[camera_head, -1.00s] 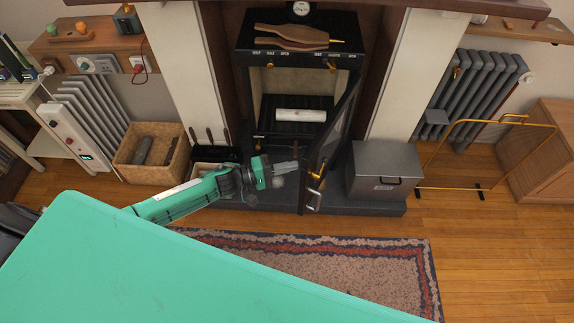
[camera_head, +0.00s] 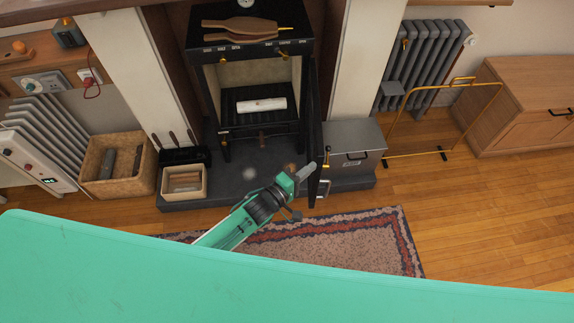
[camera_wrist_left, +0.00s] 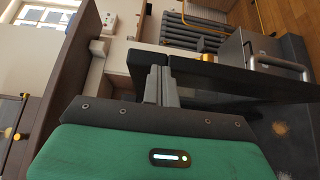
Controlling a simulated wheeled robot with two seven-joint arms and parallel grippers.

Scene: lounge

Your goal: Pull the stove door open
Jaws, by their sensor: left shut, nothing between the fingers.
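The black stove (camera_head: 252,46) stands on a dark hearth with its front open, and a pale log lies inside. Its door (camera_head: 314,125) stands swung out on the right side, seen nearly edge-on. A brass and steel handle (camera_head: 326,160) shows near the door's free edge. My left gripper (camera_head: 306,171) is shut and empty, at the inner side of the door near its lower free edge. In the wrist view, the shut fingers (camera_wrist_left: 160,86) lie against or very close to the dark door (camera_wrist_left: 225,77); contact is hard to tell. My right gripper is not in view.
A grey metal box (camera_head: 352,140) stands on the hearth just right of the door. A gold rail stand (camera_head: 440,88) is farther right. A log basket (camera_head: 118,165) and a small tray (camera_head: 183,182) are at left. A rug (camera_head: 330,245) lies in front.

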